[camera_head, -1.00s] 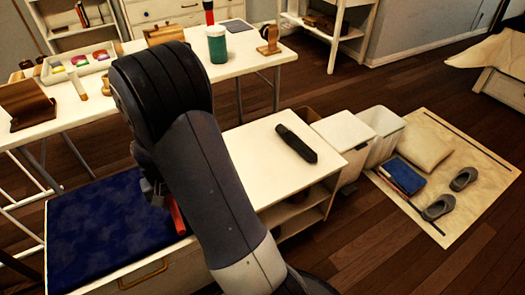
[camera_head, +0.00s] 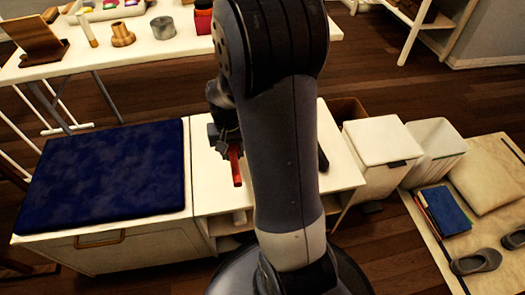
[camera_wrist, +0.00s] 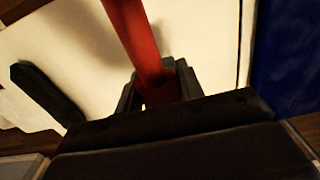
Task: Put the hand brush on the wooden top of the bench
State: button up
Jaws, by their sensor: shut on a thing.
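My gripper (camera_head: 230,148) is shut on a long red piece, which I take to be the hand brush (camera_head: 236,168). The brush hangs down over the pale bench top (camera_head: 207,190). In the wrist view, the red brush (camera_wrist: 138,38) runs up from between the gripper fingers (camera_wrist: 158,88), with the pale top (camera_wrist: 85,35) behind it. I cannot tell whether the brush touches the top. Its bristles are not clearly visible.
A blue cushion (camera_head: 110,170) covers the bench's left part. White bins (camera_head: 380,140) stand at right. A table (camera_head: 85,62) with several items stands behind.

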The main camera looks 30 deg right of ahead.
notch_tip(320, 180, down, 9)
jog(key=b, duration=0.3)
jog(key=shift+r, duration=0.15)
jog(key=shift+f, duration=0.25)
jog(key=o, duration=1)
jog(key=shift+c, duration=0.2)
jog(key=shift+r, duration=0.1)
notch_tip(320, 180, up, 12)
jog(key=p, duration=0.4)
jog(key=shift+r, duration=0.15)
